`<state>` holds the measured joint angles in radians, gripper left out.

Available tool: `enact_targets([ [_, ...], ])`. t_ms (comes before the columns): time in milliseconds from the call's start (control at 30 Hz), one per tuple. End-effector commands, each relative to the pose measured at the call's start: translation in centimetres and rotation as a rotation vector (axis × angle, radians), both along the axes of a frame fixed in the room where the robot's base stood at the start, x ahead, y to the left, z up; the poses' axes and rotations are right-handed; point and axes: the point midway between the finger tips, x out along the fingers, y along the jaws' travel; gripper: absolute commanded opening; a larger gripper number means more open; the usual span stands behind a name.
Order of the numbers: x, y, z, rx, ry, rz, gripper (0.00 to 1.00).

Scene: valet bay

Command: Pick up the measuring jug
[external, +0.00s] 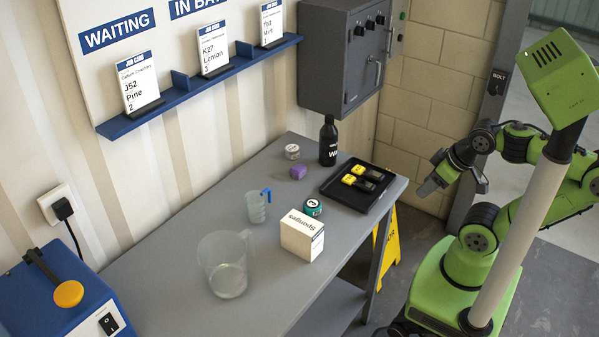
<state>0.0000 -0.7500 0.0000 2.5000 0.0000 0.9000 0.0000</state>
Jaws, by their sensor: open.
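A large clear jug (224,268) with a handle on its right side stands upright on the grey workbench (165,255), near its front left end. It looks like the measuring jug, though I cannot make out any markings. A smaller translucent cup (256,208) with a blue handle stands further back on the bench. My gripper (424,187) is open and empty in the air past the right end of the bench, well away from both. Its fingers are small in this view.
A white sponge box (301,236) stands right of the jug. Nearby are a teal tin (313,207), a purple block (298,172), a small grey tin (292,152), a black bottle (328,142) and a black tray (345,196) holding yellow-and-black items. A blue machine (60,300) sits at lower left.

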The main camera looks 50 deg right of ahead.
Motion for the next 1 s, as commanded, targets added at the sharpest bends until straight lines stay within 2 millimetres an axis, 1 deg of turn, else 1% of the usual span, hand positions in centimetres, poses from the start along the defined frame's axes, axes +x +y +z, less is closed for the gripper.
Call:
enact_targets([
  [433, 0.0, 0.0, 0.0, 0.000, 0.000, 0.000, 0.41],
  [500, 0.0, 0.0, 0.2, 0.000, -0.001, 0.000, 0.41],
  [567, 0.1, 0.0, 1.1, 0.000, -0.003, 0.000, 0.41],
  [667, 0.1, 0.0, 3.8, 0.000, -0.007, 0.000, 0.41],
  [700, 0.1, 0.0, 5.1, 0.000, -0.008, 0.000, 0.41],
  [733, 0.5, 0.1, 5.5, 0.006, -0.005, 0.002, 0.41],
  [767, 1.5, 0.2, 5.3, 0.019, -0.003, 0.001, 0.41],
  [867, 4.4, 0.5, 5.5, 0.049, -0.016, -0.016, 0.41],
  [967, 7.6, 1.4, 5.5, 0.070, -0.030, -0.038, 0.41],
  [1000, 8.9, 1.9, 5.5, 0.076, -0.037, -0.049, 0.41],
])
